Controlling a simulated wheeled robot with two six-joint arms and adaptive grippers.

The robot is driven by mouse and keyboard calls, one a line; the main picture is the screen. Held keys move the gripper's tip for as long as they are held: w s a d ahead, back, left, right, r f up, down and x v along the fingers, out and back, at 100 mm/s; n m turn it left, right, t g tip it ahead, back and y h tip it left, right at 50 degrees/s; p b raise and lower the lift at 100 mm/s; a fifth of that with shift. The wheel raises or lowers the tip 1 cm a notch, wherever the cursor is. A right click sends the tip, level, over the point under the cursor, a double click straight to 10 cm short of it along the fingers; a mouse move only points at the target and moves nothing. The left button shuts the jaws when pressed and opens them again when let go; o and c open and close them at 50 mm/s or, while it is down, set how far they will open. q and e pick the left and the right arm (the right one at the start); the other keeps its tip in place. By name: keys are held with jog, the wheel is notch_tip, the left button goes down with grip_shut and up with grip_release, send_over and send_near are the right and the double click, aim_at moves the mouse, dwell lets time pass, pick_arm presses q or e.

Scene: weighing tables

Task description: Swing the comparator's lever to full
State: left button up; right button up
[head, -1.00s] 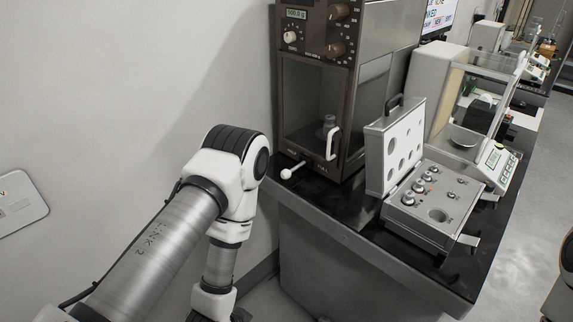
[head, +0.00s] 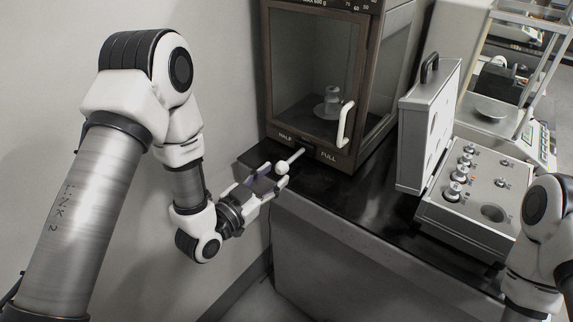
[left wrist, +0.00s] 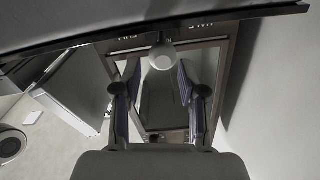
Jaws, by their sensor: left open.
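The comparator (head: 262,80) is a tall brown-framed cabinet with a glass door and a white door handle (head: 345,123). Its lever (head: 283,168) is a thin rod with a white ball knob, sticking out at the front base between the HALF and FULL labels. The knob also shows in the left wrist view (left wrist: 162,57). My left gripper (head: 273,175) is open, with its fingertips close to the knob. In the left wrist view the two fingers (left wrist: 161,90) stand on either side of the knob's line. I cannot tell whether either finger touches it. My right gripper is out of view.
A grey weight case (head: 470,205) with its lid (head: 428,130) upright stands right of the comparator on the black tabletop (head: 355,200). A balance (head: 500,105) stands behind it. A wall is close on the left. Part of my right arm shows at lower right.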

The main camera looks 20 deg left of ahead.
aim_at(288, 161)
pick_arm(q)
jog(key=x, duration=0.6)
jog(key=shift+w+a+f, duration=0.1)
jog(key=shift+w+f, duration=0.05)
jog(key=shift+w, duration=0.15)
jog(key=shift+w+f, duration=0.1)
grip_shut()
